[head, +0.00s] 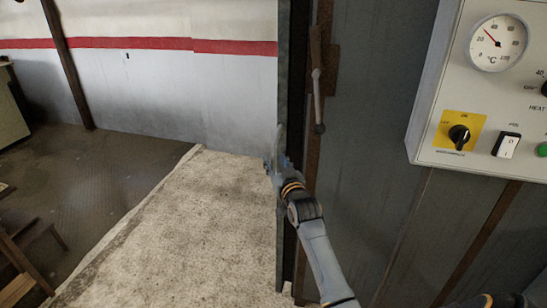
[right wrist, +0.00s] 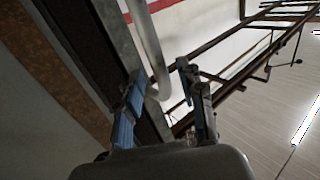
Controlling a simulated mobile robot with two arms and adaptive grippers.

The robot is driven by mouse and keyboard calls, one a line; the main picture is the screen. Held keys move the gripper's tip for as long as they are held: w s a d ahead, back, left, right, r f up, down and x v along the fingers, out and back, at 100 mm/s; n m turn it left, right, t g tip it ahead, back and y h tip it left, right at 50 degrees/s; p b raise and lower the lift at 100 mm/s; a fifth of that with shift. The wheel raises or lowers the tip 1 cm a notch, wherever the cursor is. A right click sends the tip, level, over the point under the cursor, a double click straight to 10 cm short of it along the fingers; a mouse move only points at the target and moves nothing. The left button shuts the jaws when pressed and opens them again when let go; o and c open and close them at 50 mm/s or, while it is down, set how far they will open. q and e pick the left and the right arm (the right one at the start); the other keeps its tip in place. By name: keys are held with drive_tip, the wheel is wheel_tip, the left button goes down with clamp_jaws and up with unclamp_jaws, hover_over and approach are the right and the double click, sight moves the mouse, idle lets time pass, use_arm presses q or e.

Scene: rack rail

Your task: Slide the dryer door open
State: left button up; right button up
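The dryer door (head: 284,90) shows edge-on in the head view as a narrow grey vertical panel beside the dryer's dark front. My right gripper (head: 276,155) is at the door's outer face, partly hidden. In the right wrist view its two blue-padded fingers (right wrist: 160,100) are apart. A pale, curved tubular handle (right wrist: 148,45) appears between them, its lower bend near the fingertips. I cannot tell whether the fingers touch it. The door's metal edge (right wrist: 118,45) runs beside the left finger. My left gripper is not in view.
A control panel (head: 430,140) with a dial juts out at the right. A lever (head: 317,100) hangs on the rusty frame. Pale concrete floor (head: 190,235) is clear left of the door. Wooden furniture (head: 30,245) stands at far left.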

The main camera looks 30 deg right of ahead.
drive_tip(key=shift+x, duration=1.2)
clamp_jaws()
